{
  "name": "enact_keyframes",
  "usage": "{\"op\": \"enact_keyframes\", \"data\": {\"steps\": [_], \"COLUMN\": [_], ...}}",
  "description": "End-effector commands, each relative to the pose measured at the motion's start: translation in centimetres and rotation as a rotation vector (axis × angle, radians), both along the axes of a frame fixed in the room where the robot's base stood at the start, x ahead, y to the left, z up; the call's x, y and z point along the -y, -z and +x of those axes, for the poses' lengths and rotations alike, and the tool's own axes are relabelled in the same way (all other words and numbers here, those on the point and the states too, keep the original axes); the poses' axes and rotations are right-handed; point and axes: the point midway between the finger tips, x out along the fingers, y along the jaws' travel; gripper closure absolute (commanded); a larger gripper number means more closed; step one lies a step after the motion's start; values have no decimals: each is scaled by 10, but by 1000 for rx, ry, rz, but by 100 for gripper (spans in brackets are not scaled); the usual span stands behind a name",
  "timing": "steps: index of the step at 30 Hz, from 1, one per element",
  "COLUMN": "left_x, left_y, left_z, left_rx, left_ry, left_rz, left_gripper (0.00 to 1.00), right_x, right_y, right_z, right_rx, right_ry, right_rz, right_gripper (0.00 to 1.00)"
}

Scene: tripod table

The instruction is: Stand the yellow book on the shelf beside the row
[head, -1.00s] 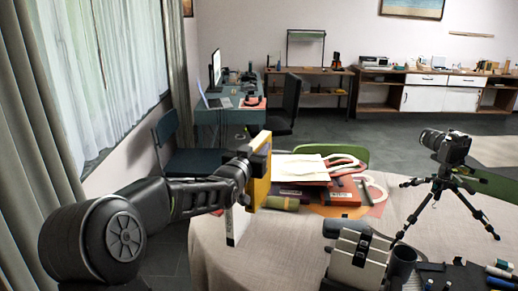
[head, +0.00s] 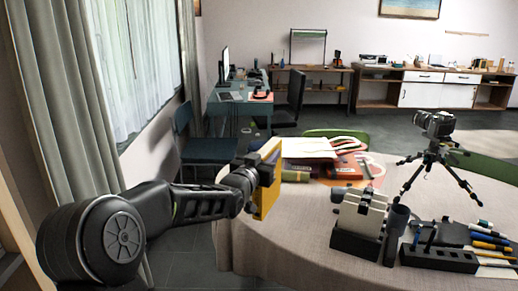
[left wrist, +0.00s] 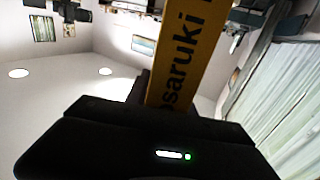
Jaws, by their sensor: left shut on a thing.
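The yellow book (head: 267,198) is upright and tilted in the head view, above the table's left edge. My left gripper (head: 266,170) is shut on it. The left wrist view shows the book's yellow side with dark lettering (left wrist: 183,50), rising from the dark gripper body. The gripper hides part of the book. A black holder (head: 356,243) with several pale upright pieces (head: 360,213) stands on the table to the right; I cannot tell if it is the shelf and row. My right gripper is not in view.
The round table (head: 285,235) has a beige cloth, bare at its front left. Behind lie a red box (head: 346,168), papers (head: 308,148) and a green roll (head: 295,176). A camera tripod (head: 435,160) and a black pen tray (head: 438,258) are at the right.

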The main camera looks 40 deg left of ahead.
Motion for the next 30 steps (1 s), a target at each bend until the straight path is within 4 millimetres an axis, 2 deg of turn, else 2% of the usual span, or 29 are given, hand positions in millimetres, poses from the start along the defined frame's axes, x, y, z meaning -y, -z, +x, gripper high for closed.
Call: {"op": "enact_keyframes", "data": {"steps": [11, 14, 18, 22, 26, 30], "left_x": [84, 118, 178, 223, 250, 260], "left_y": [70, 100, 150, 186, 205, 211], "left_z": [-8, -15, -32, -48, -58, -62], "left_rx": [-3, -6, -5, 0, 4, 4], "left_ry": [160, 224, 338, 427, 479, 499], "left_rz": [6, 5, 2, 0, -1, 0], "left_gripper": [100, 100, 100, 100, 100, 100], "right_x": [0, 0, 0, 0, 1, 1], "right_y": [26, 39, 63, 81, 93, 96], "right_z": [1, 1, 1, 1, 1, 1], "right_rx": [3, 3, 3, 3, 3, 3], "right_ry": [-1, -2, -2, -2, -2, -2], "right_rz": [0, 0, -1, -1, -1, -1], "right_gripper": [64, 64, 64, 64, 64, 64]}}
